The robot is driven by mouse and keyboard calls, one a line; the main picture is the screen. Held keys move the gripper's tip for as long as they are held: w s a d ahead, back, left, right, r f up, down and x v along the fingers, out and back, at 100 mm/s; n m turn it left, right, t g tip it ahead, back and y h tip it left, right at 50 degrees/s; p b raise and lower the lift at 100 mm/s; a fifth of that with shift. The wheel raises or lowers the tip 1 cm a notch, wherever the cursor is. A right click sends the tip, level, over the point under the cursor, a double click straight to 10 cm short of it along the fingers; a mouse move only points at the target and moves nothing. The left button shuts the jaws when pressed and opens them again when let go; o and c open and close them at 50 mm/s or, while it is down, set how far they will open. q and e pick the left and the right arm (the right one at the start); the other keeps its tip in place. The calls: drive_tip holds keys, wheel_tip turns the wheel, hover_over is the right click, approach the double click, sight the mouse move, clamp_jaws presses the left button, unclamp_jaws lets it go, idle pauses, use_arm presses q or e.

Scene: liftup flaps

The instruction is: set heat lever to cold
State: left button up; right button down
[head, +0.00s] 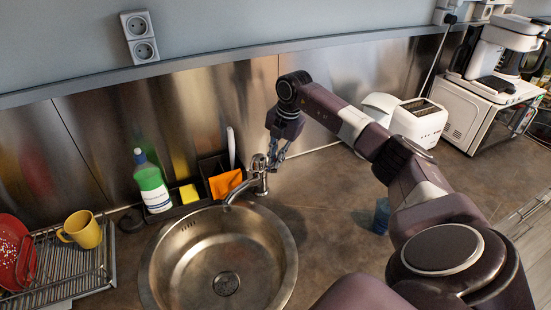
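The chrome faucet (258,180) stands behind the round steel sink (287,262), its spout reaching down-left over the bowl. Its lever is at the top, close to my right gripper, and is too small and partly covered to tell its exact setting. My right gripper (273,163) reaches down from the arm to the faucet top, with its fingers at or just beside the lever. I cannot tell whether they touch it or how far they are closed. My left gripper is not in view.
A green-and-white soap bottle (152,184), a yellow sponge (188,194) and an orange cloth (225,184) stand left of the faucet. A dish rack (60,266) holds a yellow mug (81,231) and red plate (12,250). A blue cup (382,216) stands right, below my arm.

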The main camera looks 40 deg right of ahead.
drive_tip(key=shift+s+a+f+t+h+b, duration=0.25)
drive_tip(key=shift+t+h+b, duration=0.35)
drive_tip(key=shift+b, duration=0.5)
drive_tip(key=t+h+b, duration=0.1)
drive_tip(key=b, duration=0.3)
drive_tip(key=s+a+f+t+h+b, duration=0.1)
drive_tip(key=b, duration=0.3)
drive_tip(key=shift+b, duration=0.35)
drive_tip(key=shift+a+r+t+b, duration=0.15)
drive_tip(key=shift+t+b, duration=0.25)
drive_tip(key=shift+b, duration=0.2)
drive_tip(key=c, duration=2.3)
unclamp_jaws()
drive_tip(key=shift+s, duration=0.1)
drive_tip(key=v, duration=1.2)
drive_tip(key=shift+a, duration=0.15)
